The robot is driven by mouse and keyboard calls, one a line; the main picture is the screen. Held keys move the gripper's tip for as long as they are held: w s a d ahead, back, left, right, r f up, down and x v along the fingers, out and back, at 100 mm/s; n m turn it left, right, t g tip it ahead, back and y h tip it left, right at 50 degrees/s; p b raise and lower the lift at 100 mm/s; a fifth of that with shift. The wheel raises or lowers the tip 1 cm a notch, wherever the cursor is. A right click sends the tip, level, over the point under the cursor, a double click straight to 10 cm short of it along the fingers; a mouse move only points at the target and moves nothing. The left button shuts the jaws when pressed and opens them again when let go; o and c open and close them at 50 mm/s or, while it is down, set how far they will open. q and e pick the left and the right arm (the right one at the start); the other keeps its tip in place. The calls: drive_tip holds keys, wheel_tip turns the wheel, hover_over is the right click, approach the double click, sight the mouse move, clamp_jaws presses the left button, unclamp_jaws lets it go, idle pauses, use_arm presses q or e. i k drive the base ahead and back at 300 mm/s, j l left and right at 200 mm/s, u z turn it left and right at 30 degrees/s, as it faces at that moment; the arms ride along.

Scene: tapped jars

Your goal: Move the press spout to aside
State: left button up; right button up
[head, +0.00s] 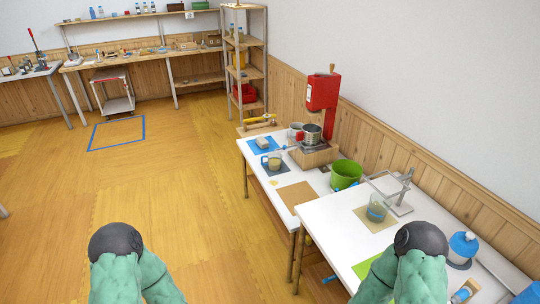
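A red press (322,91) stands on the far white table near the wall, with a metal pot (312,134) below it on a wooden base. I cannot make out a separate spout on it. A grey metal stand (398,190) with a lever is on the nearer white table, beside a glass jar (377,208) on a tan mat. I cannot tell which of these carries the press spout. My two green arms show only in part at the bottom edge. Neither gripper is in the picture.
A green bucket (346,175) stands near the wall between the red press and the stand. A glass mug (274,161) and a brown mat (297,197) are on the far table. A blue-topped white jar (462,248) is at right.

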sight(285, 147)
drive_tip(key=i+j+z, duration=0.25)
drive_tip(key=i+j, duration=0.2)
drive_tip(key=i, duration=0.15)
drive_tip(key=i+j+u, duration=0.1)
drive_tip(key=i+j, duration=0.15)
drive_tip(key=i, duration=0.15)
drive_tip(key=i+j, duration=0.15)
drive_tip(key=i, duration=0.2)
